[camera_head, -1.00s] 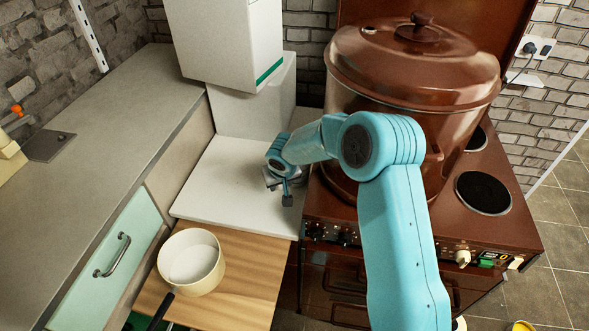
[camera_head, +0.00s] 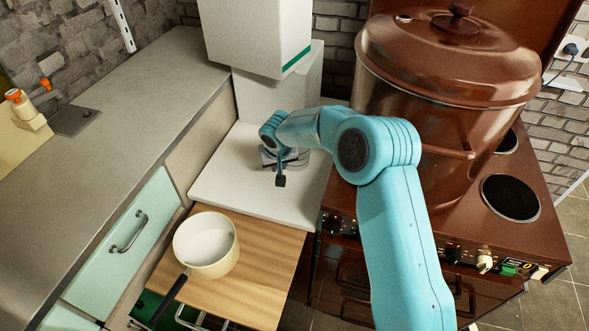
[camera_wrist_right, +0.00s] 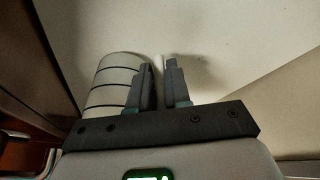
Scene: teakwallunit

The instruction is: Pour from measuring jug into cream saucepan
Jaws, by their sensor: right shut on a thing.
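The cream saucepan (camera_head: 206,247) stands upright on a wooden board, its dark handle pointing to the lower left. Its inside looks pale and plain. My right gripper (camera_head: 281,172) is over the white worktop, to the right of and behind the saucepan. In the wrist view, the right gripper (camera_wrist_right: 162,85) is shut on a thin pale part, apparently the handle of the measuring jug (camera_wrist_right: 113,82). The jug is a pale grey body with dark rings, left of the fingers. In the head view the jug is mostly hidden by the gripper. My left gripper is not in view.
A large brown pot (camera_head: 440,100) stands on the brown stove (camera_head: 400,225) at the right. A tall white appliance (camera_head: 262,95) rises behind my gripper. The wooden board (camera_head: 225,295) is bare around the saucepan. A grey counter (camera_head: 120,125) runs along the left.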

